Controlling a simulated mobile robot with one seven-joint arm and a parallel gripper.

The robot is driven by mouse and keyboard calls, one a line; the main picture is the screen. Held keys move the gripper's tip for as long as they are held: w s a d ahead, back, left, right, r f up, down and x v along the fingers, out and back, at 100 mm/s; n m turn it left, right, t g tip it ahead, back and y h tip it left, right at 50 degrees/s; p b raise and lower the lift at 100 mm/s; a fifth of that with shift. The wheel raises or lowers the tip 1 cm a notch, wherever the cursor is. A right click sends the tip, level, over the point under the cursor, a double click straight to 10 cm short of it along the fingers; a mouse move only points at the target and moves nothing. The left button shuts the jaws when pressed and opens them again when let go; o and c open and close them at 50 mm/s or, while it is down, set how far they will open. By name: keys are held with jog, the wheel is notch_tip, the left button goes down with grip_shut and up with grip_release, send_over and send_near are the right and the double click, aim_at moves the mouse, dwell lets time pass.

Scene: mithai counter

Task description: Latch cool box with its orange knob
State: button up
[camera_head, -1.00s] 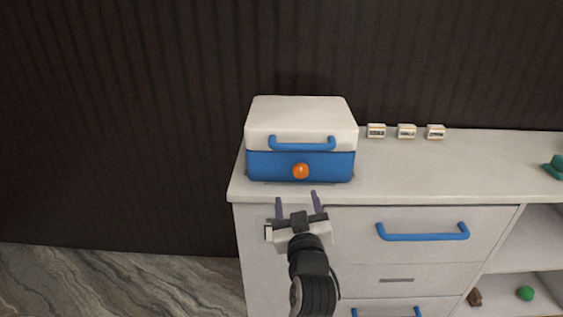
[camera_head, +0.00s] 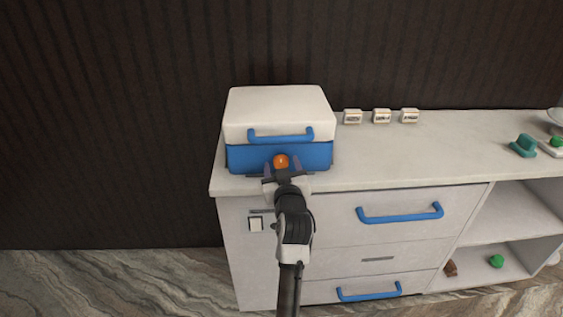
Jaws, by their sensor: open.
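The cool box (camera_head: 238,159) stands at the left end of the counter. It has a blue body, a white lid (camera_head: 276,105) that lies down on the body, and a blue handle (camera_head: 281,138) across its front. The orange knob (camera_head: 281,161) is on the middle of the blue front face. My gripper (camera_head: 282,168) is open at the front of the box, with its fingers to either side of the knob. I cannot tell whether the fingers touch the knob.
The white counter (camera_head: 420,155) is mostly clear to the right of the box. Several small labelled blocks (camera_head: 381,116) stand along its back edge. A teal object (camera_head: 524,146) sits farther right. Drawers with blue handles (camera_head: 400,213) are below, beside an open shelf holding a green item (camera_head: 496,261).

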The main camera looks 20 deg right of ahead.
jog(key=shift+w, duration=0.5)
jog(key=c, duration=1)
